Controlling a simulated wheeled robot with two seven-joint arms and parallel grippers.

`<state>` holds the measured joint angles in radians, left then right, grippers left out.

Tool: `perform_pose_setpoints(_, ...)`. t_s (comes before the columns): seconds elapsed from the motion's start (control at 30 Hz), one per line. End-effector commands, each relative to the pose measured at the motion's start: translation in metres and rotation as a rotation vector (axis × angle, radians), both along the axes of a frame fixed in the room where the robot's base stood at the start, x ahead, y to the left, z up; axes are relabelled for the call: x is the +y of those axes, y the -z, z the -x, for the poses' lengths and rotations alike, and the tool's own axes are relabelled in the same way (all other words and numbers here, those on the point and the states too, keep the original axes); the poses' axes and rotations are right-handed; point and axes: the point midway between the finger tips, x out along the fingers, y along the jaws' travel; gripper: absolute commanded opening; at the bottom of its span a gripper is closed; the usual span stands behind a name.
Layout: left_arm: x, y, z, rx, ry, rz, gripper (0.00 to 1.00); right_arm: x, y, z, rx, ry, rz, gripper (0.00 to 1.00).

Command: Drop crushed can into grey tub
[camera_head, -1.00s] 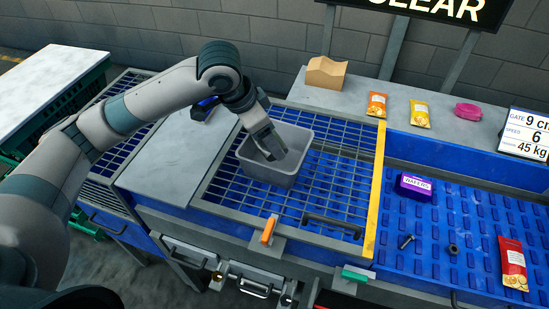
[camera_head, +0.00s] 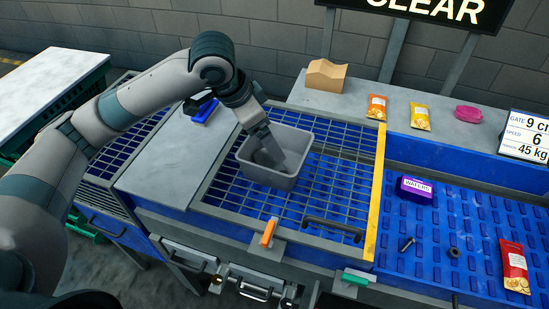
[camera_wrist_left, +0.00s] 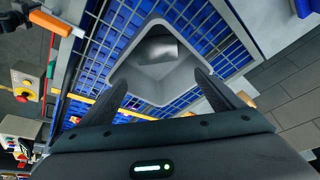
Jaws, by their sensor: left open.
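The grey tub (camera_head: 268,177) stands on the blue grid in the head view and also shows in the left wrist view (camera_wrist_left: 152,88). My left gripper (camera_head: 271,158) points down into the tub's mouth. In the left wrist view my left gripper (camera_wrist_left: 161,80) is open, its two fingers apart with nothing between the tips. A shiny silvery piece, seemingly the crushed can (camera_wrist_left: 161,48), lies inside the tub beyond the fingertips. The tub's wall and my gripper hide it in the head view. My right gripper is not in view.
A yellow bar (camera_head: 376,190) separates the grid from the blue belt, which carries a purple box (camera_head: 414,190), a red packet (camera_head: 514,267) and small metal parts. A cardboard piece (camera_head: 326,75), packets and a pink item (camera_head: 468,114) sit on the back ledge. A blue item (camera_head: 205,111) lies left.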

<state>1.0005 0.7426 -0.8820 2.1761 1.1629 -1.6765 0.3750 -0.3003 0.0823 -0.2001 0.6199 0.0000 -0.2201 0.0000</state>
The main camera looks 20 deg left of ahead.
Motion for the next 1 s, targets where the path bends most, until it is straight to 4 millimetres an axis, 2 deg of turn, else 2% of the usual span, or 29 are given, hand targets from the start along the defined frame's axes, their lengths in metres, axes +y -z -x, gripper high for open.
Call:
perform_pose_setpoints(0.6,0.030,-0.109,0.034,-0.005,-0.001,0.000,0.88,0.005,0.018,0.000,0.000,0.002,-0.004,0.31)
perform_pose_setpoints(0.8,0.035,-0.131,0.042,-0.002,-0.001,-0.001,0.88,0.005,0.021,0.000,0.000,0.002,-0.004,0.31)
perform_pose_setpoints(1.0,0.037,-0.139,0.045,-0.001,0.000,-0.001,0.88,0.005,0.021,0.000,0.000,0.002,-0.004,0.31)
